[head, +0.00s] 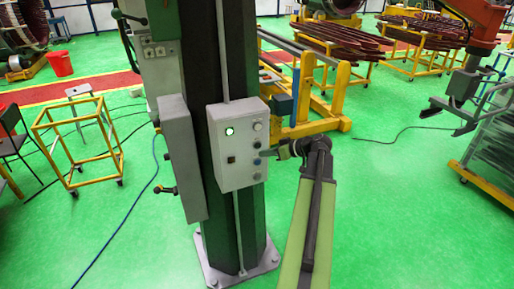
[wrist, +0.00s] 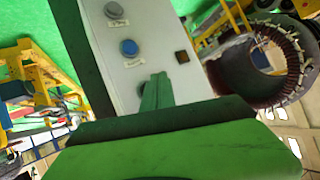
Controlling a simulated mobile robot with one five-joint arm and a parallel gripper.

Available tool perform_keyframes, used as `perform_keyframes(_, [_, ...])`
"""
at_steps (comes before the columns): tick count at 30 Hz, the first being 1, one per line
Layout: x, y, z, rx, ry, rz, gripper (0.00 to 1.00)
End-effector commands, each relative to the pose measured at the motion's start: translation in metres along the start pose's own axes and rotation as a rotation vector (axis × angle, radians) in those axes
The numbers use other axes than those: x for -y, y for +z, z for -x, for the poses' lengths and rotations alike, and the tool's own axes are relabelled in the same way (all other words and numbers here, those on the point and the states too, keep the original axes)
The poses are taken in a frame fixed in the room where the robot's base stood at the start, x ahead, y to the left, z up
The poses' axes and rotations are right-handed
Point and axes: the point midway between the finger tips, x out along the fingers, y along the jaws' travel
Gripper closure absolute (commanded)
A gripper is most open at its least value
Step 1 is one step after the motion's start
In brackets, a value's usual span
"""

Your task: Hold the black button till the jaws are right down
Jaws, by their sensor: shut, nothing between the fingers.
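The grey control box (head: 240,150) is fixed to a dark column. In the head view its right-hand row has a dark button (head: 256,144), seemingly the black one, above a blue button (head: 257,161). My gripper (head: 268,153) reaches in from the right, close to that row. The wrist view shows the box face (wrist: 150,25), the blue button (wrist: 129,47) and a square dark switch (wrist: 182,57). My green fingers (wrist: 157,82) are shut and empty; they hide the face below the blue button, so contact with the black button cannot be told. The jaws cannot be clearly identified.
A lit green lamp (head: 230,131) shows on the box. An orange arm with a grey hanging clamp (head: 462,88) stands at the right. A wound stator ring (wrist: 265,65) shows in the wrist view. Green floor (head: 390,220) is clear at the right front.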

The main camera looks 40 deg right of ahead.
Motion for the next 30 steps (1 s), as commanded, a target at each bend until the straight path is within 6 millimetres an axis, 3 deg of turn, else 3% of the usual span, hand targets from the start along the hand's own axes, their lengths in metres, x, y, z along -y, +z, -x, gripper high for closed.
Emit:
perform_keyframes(7, [-0.0112,-0.0106,-0.0144,0.0,0.001,0.0,1.0])
perform_keyframes(30, [-0.0108,-0.0104,-0.0141,0.0,0.001,0.0,1.0])
